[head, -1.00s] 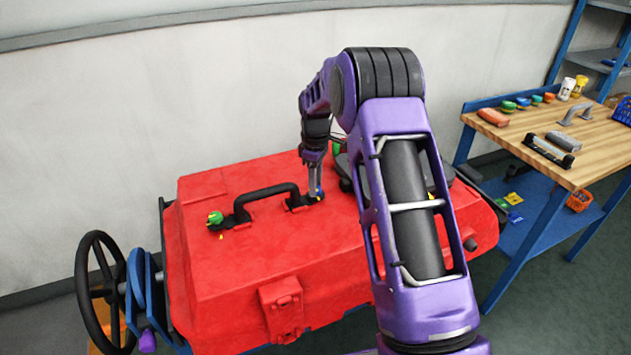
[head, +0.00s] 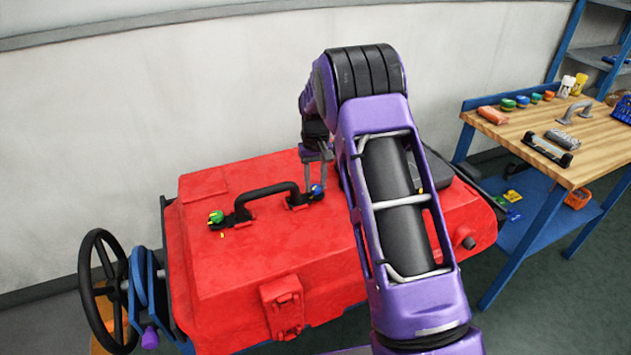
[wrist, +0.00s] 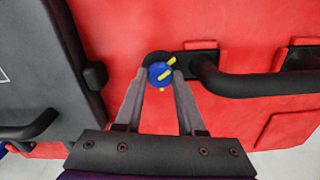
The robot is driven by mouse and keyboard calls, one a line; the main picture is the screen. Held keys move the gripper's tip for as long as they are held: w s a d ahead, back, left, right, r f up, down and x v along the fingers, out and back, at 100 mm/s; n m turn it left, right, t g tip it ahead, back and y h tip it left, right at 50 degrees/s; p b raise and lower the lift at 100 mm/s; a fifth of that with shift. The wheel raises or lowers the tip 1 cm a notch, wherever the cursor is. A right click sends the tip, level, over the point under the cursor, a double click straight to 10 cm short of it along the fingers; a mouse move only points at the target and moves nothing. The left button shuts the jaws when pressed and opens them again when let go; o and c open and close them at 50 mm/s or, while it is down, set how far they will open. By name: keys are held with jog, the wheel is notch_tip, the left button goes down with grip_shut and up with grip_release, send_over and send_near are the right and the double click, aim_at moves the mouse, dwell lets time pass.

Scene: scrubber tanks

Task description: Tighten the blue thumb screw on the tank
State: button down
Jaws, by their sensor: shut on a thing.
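The red tank (head: 290,245) lies in the middle of the head view. A black handle (head: 266,190) is mounted on its top. The blue thumb screw (head: 317,190) is at the handle's right end. In the wrist view the blue thumb screw (wrist: 160,74), with yellow marks, sits between the fingertips of my gripper (wrist: 161,79). My gripper (head: 316,188) is shut on it from above. A green thumb screw (head: 215,217) is at the handle's left end. My arm hides part of the tank's right side.
A black handwheel (head: 103,290) stands at the tank's left end. A dark lid (wrist: 50,75) lies beside the screw in the wrist view. At right is a wooden workbench (head: 520,125) with a clamp, a grey handle and several small items.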

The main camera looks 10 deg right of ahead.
jog(key=m, duration=0.6)
jog(key=shift+w+r+m+p, duration=0.15)
jog(key=shift+r+m+p, duration=0.15)
jog(key=shift+r+p, duration=0.1)
jog(key=m+p, duration=0.1)
jog(key=m, duration=1.1)
jog(key=shift+m, duration=0.3)
jog(key=m, duration=0.5)
jog(key=shift+w+a+m, duration=0.1)
jog(key=shift+m, duration=0.2)
jog(key=c, duration=0.8)
grip_release()
jog(key=shift+o, duration=1.4)
jog(key=shift+f, duration=0.2)
